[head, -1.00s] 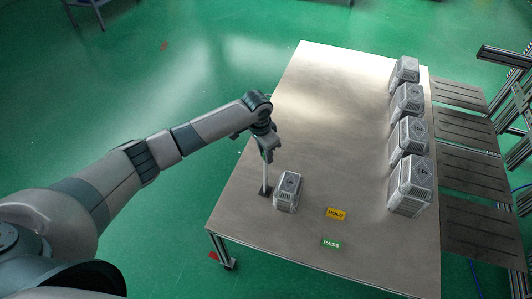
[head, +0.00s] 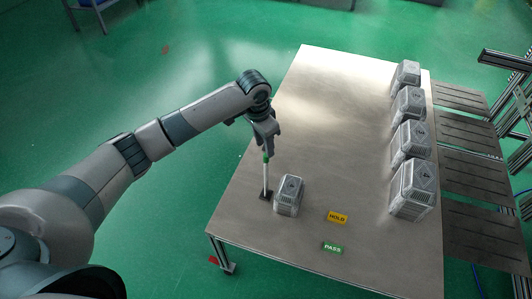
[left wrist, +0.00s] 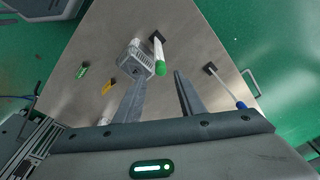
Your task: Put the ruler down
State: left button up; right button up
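A white stick with a green top (head: 266,178), likely the ruler, stands upright in a small dark base on the metal table, just left of a grey box. In the left wrist view the stick (left wrist: 158,50) shows beyond the fingertips, its green end nearest me. My left gripper (head: 266,148) is just above the green top. My right gripper is in neither view.
The grey box (head: 289,196) stands close beside the stick. HOLD (head: 337,217) and PASS (head: 333,248) labels lie in front. Several grey boxes (head: 412,188) line the right edge. A blue-handled stick (left wrist: 240,105) shows in the left wrist view. The table middle (head: 330,130) is clear.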

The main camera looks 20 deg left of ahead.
pick_arm(q)
jog(key=shift+s+a+r+b, duration=0.1)
jog(key=shift+s+r+b, duration=0.1)
jog(key=shift+r, duration=1.05)
jog(key=shift+s+a+r+b, duration=0.1)
jog(key=shift+s+r, duration=0.05)
jog(key=shift+r, duration=1.1)
